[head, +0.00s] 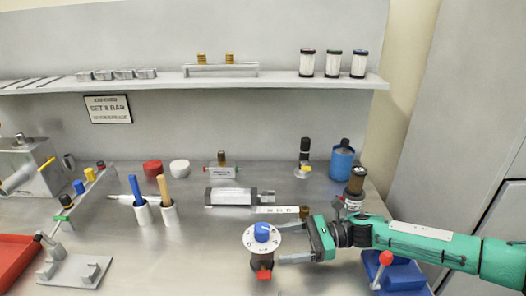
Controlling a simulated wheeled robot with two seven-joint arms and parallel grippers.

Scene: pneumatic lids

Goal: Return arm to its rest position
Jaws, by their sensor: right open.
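My right arm, green with a dark wrist, comes in from the right edge in the head view. Its gripper (284,246) is open, with two grey fingers pointing left. The fingertips are close to the right side of a dial valve (262,237) with a blue knob on a white disc and a dark body. I cannot tell whether the fingers touch the valve or reach around it. The valve stands upright on the bench, with a red part low on its front. My left gripper is not in view.
A dark brown-capped fitting (355,187) and a blue base with a red-knobbed lever (384,267) stand close to my right arm. A grey cylinder (231,196) lies behind the valve. Two white cups with handles (168,212) stand left. A shelf (190,82) runs above. Bare bench lies left of the valve.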

